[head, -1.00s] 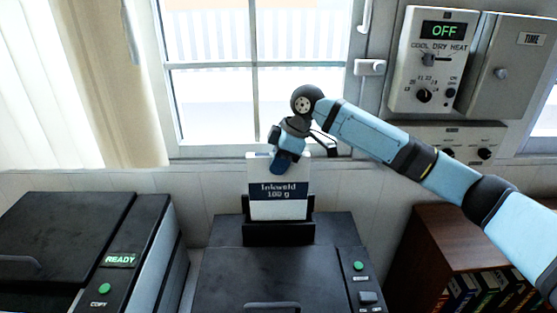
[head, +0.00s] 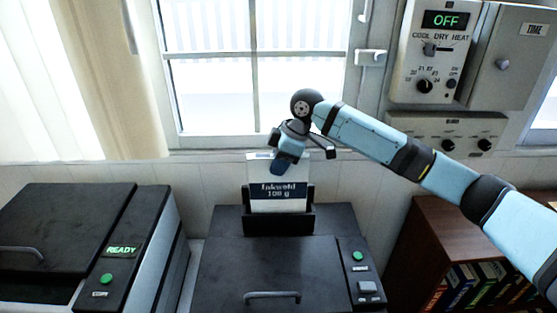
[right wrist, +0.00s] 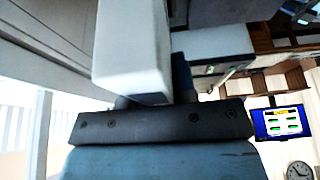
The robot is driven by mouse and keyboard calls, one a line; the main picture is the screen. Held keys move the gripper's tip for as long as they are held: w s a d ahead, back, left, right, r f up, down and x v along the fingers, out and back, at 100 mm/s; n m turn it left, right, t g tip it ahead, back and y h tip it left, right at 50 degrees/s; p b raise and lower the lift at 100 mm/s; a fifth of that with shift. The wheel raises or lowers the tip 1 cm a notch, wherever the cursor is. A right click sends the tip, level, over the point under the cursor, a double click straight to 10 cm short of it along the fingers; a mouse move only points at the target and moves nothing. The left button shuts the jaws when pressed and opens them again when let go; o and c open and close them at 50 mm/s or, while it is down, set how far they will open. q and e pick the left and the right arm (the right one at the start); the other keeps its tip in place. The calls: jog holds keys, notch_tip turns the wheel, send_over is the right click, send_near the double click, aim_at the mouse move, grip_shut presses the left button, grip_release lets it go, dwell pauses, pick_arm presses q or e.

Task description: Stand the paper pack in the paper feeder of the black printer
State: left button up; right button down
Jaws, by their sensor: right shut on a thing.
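The paper pack (head: 279,190) is white with a dark blue label reading "Inkweld 100 g". It stands upright in the black paper feeder (head: 278,225) at the back of the black printer (head: 262,270), its lower end hidden behind the feeder's front wall. I cannot tell whether it rests on the feeder's bottom. My right gripper (head: 284,163) is shut on the pack's top edge from above. In the right wrist view the pack (right wrist: 132,45) shows as a white block against the dark gripper. My left gripper is not in view.
Another machine (head: 65,225) with a green READY display stands at the left. A window (head: 255,90) is behind the printer. A control panel (head: 432,60) reading OFF hangs on the wall at the right, above a brown bookshelf (head: 440,235) with binders.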

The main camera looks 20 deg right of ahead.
jog(key=shift+f, duration=1.65)
jog(key=c, duration=0.8)
grip_release()
jog(key=shift+c, duration=0.2)
jog(key=b+v, duration=0.1)
jog(key=v, duration=1.3)
jog(key=shift+s+b, duration=0.1)
jog(key=shift+b, duration=0.25)
jog(key=shift+f, duration=0.15)
